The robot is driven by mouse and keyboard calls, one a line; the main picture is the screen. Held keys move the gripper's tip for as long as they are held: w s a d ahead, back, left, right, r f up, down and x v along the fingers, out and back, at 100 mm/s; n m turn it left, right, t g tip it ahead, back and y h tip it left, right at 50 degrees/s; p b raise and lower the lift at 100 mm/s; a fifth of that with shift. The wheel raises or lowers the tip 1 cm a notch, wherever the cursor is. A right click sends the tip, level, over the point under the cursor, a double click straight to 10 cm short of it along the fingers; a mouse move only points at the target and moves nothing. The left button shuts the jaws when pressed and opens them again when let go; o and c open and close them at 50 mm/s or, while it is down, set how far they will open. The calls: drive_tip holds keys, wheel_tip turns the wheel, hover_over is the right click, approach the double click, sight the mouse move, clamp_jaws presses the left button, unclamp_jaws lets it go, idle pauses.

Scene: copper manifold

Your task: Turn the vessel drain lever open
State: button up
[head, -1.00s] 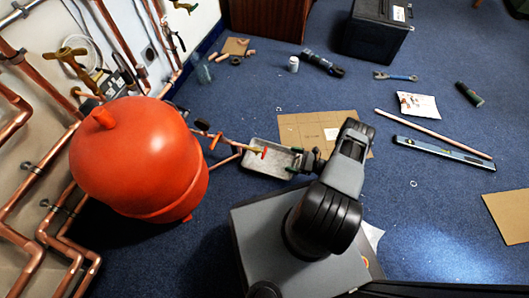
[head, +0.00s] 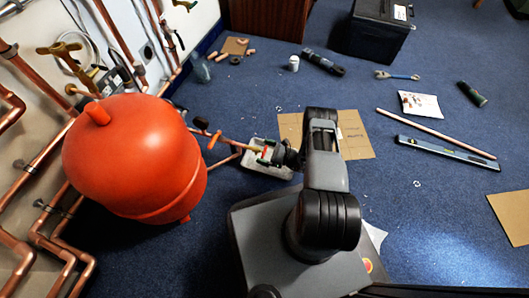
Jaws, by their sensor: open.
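The orange-red vessel (head: 135,160) stands on the floor at left against the pipes. A thin copper drain pipe (head: 235,143) runs right from near it to a brass end with a small red lever (head: 265,153), above a grey metal tray (head: 281,171). My gripper and wrist hide part of the tray.
An orange tee-shaped handle (head: 214,140) and a dark knob (head: 201,122) sit close to the vessel, left of my gripper. Cardboard (head: 357,140) lies behind my arm.

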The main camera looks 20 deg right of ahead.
drive_tip(key=shift+w+a, duration=0.1)
drive_tip(key=shift+a, duration=0.05)
drive_tip(key=shift+c, duration=0.5)
drive_tip(key=c, duration=0.8)
